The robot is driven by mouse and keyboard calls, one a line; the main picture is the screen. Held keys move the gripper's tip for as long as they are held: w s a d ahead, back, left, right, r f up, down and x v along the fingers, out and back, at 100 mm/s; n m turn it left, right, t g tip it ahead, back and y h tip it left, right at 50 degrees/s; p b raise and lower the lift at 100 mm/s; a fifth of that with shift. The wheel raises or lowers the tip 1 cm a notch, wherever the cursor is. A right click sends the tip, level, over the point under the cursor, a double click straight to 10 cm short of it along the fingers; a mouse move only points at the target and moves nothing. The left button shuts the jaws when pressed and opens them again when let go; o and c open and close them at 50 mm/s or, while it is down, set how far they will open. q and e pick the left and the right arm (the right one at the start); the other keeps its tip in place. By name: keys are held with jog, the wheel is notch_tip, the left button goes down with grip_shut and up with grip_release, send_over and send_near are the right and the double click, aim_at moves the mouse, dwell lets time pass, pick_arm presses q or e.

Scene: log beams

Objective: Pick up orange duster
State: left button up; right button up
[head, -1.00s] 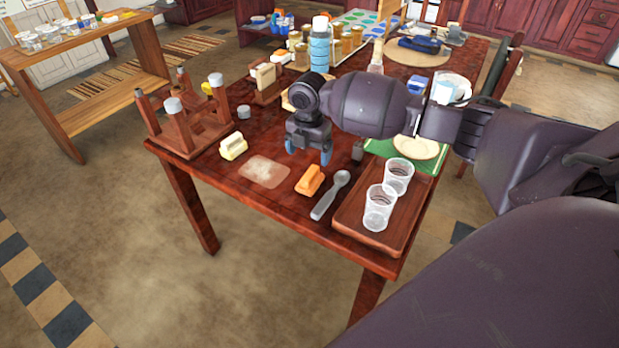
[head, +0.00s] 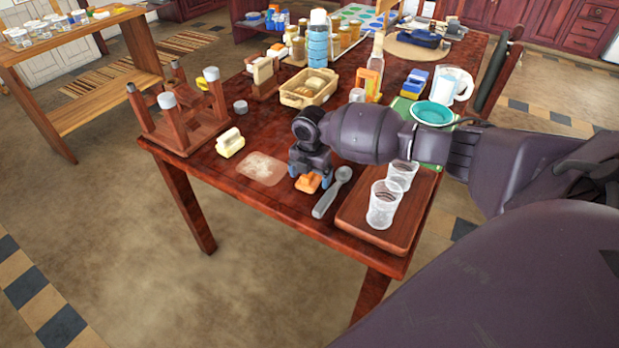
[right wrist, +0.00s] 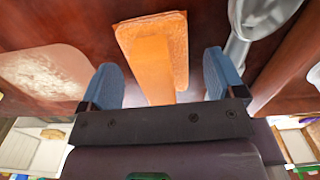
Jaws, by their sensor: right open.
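The orange duster (head: 308,183) lies on the dark red wooden table, partly hidden behind my right gripper in the head view. My right gripper (head: 311,178) is over it, pointing down. In the right wrist view the duster (right wrist: 154,50) shows between and beyond the two blue fingertips of my right gripper (right wrist: 163,78). The fingers are open, with a gap on each side of the duster's handle. I cannot tell whether they touch it. My left gripper is not in view.
A grey scoop (head: 332,192) lies just right of the duster. A wooden tray (head: 357,222) with two clear cups is further right. A powdery patch (head: 263,168) and a pale yellow duster (head: 230,143) lie to the left. The table's front edge is close.

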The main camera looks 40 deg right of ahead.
jog(key=shift+f, duration=0.15)
jog(key=c, duration=1)
notch_tip(320, 180, up, 9)
jog(key=shift+f+p, duration=0.2)
jog(key=shift+p, duration=0.7)
jog(key=shift+r+p, duration=0.85)
jog(key=shift+r, duration=4.9)
